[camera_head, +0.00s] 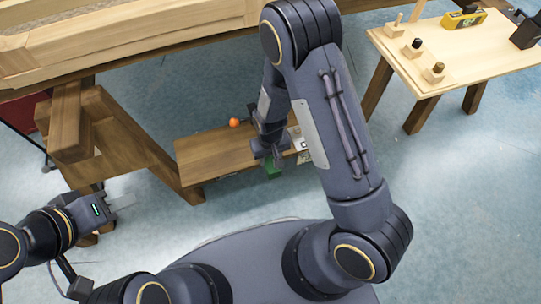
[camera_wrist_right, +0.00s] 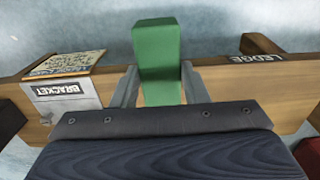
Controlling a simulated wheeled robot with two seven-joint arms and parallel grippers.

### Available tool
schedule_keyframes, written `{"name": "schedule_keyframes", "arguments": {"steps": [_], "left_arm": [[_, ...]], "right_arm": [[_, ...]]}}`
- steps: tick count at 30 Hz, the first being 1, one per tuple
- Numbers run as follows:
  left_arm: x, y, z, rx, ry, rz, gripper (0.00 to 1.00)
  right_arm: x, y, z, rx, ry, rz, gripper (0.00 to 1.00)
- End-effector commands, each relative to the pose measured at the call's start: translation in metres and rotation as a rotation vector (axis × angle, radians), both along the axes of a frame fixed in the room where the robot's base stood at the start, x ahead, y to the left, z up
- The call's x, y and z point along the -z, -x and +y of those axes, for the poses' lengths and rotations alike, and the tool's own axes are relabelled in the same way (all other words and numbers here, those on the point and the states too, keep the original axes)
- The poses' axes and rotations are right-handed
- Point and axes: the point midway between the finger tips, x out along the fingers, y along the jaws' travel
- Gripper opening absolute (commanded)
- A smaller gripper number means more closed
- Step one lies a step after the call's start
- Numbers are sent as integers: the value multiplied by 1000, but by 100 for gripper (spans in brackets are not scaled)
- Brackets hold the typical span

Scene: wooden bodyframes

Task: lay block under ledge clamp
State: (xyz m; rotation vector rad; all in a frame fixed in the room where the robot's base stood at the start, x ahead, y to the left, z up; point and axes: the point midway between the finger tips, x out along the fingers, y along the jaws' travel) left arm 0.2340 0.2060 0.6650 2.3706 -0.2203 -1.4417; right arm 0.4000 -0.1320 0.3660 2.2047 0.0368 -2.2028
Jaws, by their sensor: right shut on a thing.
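A green block (camera_wrist_right: 157,50) is held upright between the two grey fingers of my right gripper (camera_wrist_right: 158,88) in the right wrist view. In the head view my right gripper (camera_head: 268,155) is at the front edge of the low wooden ledge (camera_head: 208,158), and a little of the green block (camera_head: 272,169) shows below it. The right wrist view shows the ledge (camera_wrist_right: 285,90) with a LEDGE label behind the gripper. I cannot tell whether the block touches the ledge. I cannot make out a clamp. My left gripper (camera_head: 122,201) is at the lower left, away from the block.
An orange ball (camera_head: 234,122) shows at the ledge's back edge. A BRACKET label (camera_wrist_right: 66,90) and a tan note (camera_wrist_right: 66,64) are on the ledge's left in the wrist view. A side table (camera_head: 450,55) with pegs and tools stands at upper right. Wooden framing crosses upper left.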

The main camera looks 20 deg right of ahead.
Motion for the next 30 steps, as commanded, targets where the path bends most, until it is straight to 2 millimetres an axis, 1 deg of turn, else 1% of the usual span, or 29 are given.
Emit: {"name": "schedule_keyframes", "arguments": {"steps": [30], "left_arm": [[5, 0, 0, 0, 0, 0, 36]], "right_arm": [[2, -62, 2, 0, 0, 0, 11]]}}
